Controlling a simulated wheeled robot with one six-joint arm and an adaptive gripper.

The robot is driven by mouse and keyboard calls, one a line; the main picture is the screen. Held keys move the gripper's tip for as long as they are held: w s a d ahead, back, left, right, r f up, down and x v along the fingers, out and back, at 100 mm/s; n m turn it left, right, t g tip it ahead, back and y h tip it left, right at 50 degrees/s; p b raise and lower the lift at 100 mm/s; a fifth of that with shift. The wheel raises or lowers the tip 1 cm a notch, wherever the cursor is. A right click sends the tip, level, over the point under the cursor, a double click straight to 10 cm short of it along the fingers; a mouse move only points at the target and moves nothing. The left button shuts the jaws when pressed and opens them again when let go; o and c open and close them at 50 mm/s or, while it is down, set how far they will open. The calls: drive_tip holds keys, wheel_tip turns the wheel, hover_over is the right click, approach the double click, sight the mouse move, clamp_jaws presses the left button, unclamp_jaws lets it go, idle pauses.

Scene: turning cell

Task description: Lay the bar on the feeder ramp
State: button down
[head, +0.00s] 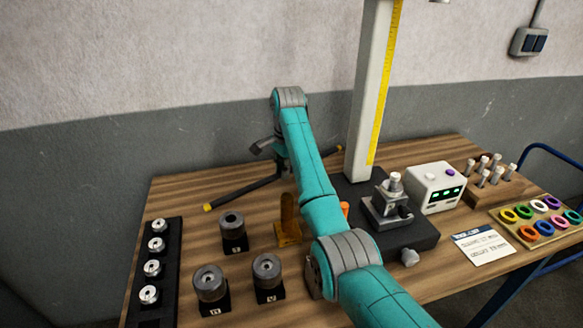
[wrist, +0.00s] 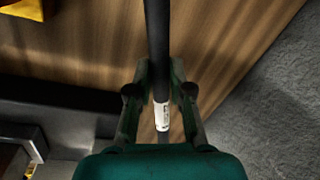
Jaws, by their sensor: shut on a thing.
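A long dark bar (head: 240,192) with a yellow left end slants across the back of the wooden table in the head view. Its middle is hidden behind my arm, and its far end shows to the right of the arm. In the wrist view the bar (wrist: 158,35) runs up between the fingers, with a white label on it. My gripper (wrist: 159,80) is shut on the bar near this label. In the head view the fingers are mostly hidden by the arm. I cannot tell whether the bar touches the table. I cannot make out the feeder ramp for sure.
A yellow bracket (head: 288,228) stands left of my arm, near several round parts on black blocks (head: 233,232). A tall column (head: 373,90) on a dark base stands right. Beyond are a white box (head: 436,187) and a ring tray (head: 520,237). The table's back left is clear.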

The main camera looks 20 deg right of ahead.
sight(283, 189)
drive_tip(key=shift+w+f, duration=0.1)
drive_tip(key=shift+f, duration=3.7)
drive_tip(key=shift+f, duration=0.15)
drive_tip(key=c, duration=1.1)
unclamp_jaws()
drive_tip(key=shift+f, duration=0.1)
drive_tip(key=shift+o, duration=0.2)
